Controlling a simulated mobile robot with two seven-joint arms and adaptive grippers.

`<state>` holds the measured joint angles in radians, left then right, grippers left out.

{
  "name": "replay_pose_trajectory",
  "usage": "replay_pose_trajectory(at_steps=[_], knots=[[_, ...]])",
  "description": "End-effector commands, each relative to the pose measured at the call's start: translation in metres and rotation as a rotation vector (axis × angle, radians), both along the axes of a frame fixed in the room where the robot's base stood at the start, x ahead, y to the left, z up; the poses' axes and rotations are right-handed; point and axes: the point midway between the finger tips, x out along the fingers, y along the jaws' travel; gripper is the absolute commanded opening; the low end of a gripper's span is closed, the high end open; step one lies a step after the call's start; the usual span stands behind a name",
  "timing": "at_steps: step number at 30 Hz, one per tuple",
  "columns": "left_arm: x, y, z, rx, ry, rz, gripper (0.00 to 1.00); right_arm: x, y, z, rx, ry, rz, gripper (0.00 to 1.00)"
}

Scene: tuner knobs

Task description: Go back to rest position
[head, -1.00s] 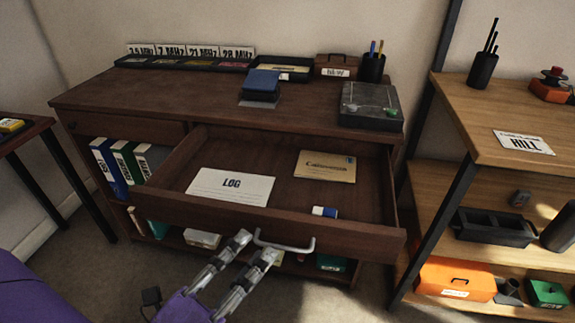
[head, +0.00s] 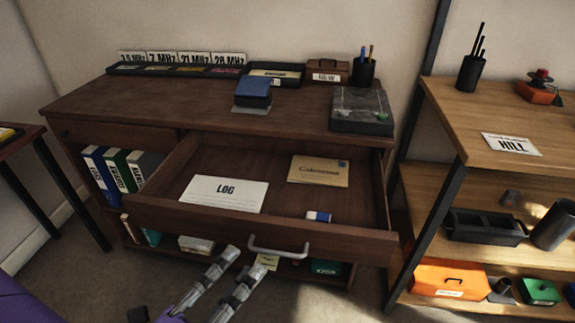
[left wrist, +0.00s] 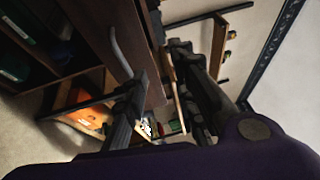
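My left gripper (head: 241,268) is in the lower middle of the head view, in front of the open drawer and below its handle. Its two fingers are apart with nothing between them. In the left wrist view the fingers (left wrist: 163,62) are also spread and empty. The drawer's metal handle (head: 279,248) is apart from the fingers, and it also shows in the left wrist view (left wrist: 120,52). The open drawer (head: 330,232) holds a LOG card (head: 224,194), a tan envelope (head: 318,171) and a small blue and white eraser (head: 318,217). My right gripper is not in view.
The dark wooden desk (head: 200,103) carries a blue-topped box (head: 253,93), a dark slab (head: 361,108) and a pen cup (head: 364,71). A lighter shelf unit (head: 450,125) stands at the right. Binders (head: 117,168) fill the left cubby. Floor in front is clear.

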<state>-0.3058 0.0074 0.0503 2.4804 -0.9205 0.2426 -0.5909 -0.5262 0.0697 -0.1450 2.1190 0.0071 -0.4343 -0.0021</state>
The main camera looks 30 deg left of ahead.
Motion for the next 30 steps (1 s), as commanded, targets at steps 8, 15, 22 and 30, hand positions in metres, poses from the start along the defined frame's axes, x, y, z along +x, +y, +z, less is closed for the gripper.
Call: replay_pose_trajectory(at_steps=[8, 15, 22, 30], knots=[[0.0, 0.0, -0.001, -0.011, 0.003, 0.0, 0.25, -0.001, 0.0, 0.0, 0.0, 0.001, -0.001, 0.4], [-0.012, 0.044, -0.095, -0.59, 0.262, 0.212, 0.25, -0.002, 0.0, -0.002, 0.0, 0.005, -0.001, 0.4], [-0.099, 0.038, -0.248, -1.175, 0.645, 0.531, 0.25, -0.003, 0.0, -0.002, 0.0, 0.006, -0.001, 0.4], [-0.24, -0.004, -0.345, -1.47, 0.987, 0.845, 0.25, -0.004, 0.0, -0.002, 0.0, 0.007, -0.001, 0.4]])
